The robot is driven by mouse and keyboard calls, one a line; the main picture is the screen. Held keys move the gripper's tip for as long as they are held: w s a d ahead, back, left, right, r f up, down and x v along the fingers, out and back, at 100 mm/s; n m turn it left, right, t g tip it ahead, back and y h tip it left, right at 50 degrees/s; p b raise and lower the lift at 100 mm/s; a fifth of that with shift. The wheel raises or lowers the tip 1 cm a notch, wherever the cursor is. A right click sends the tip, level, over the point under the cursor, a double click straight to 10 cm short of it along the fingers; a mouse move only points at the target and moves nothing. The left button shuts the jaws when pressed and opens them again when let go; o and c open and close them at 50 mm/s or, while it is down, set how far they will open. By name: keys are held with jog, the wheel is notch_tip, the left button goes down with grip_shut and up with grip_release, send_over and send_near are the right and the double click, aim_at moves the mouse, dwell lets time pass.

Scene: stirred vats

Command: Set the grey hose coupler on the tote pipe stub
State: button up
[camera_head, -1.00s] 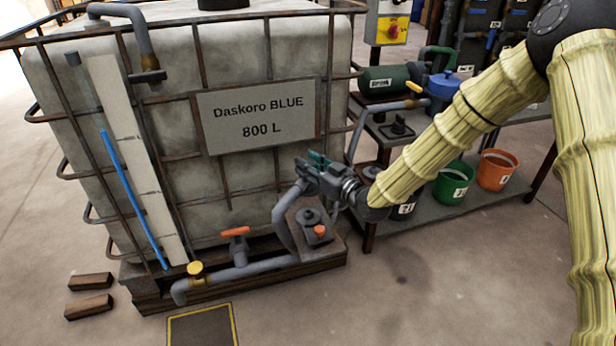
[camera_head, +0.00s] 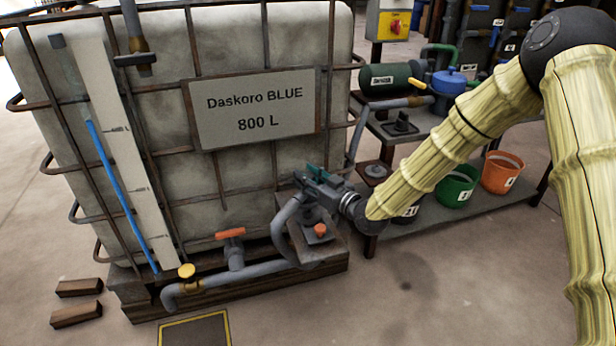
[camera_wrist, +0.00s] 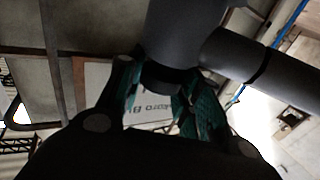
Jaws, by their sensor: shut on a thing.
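My gripper (camera_head: 308,178) has green finger pads and stands in front of the tote's lower right corner. It is shut on the grey hose coupler, seen as a dark grey cylinder (camera_wrist: 178,45) between the pads in the wrist view. A grey hose (camera_head: 284,216) bends down from the gripper to the pipe along the tote's base; its thick end also shows in the wrist view (camera_wrist: 262,68). In the head view the gripper mostly hides the coupler. I cannot tell for certain which fitting is the tote pipe stub.
The caged tote (camera_head: 245,180) bears a "Daskoro BLUE 800 L" sign (camera_head: 253,108). Below are an orange-handled valve (camera_head: 231,234), a yellow knob (camera_head: 186,271) and a block with a red knob (camera_head: 320,231). A shelf with a green bucket (camera_head: 455,187) and an orange bucket (camera_head: 502,173) stands right.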

jog(key=shift+f+b, duration=1.15)
jog(key=shift+f, duration=1.1)
jog(key=shift+s+d, duration=0.15)
jog(key=shift+f, duration=0.6)
jog(key=o, duration=0.8)
jog(key=shift+s+d, duration=0.1)
jog(key=p+v, duration=0.1)
jog(key=v, duration=0.9)
jog(key=shift+s+d+p, duration=0.25)
jog(key=shift+s+p, duration=0.05)
dwell(0.5)
dwell(0.4)
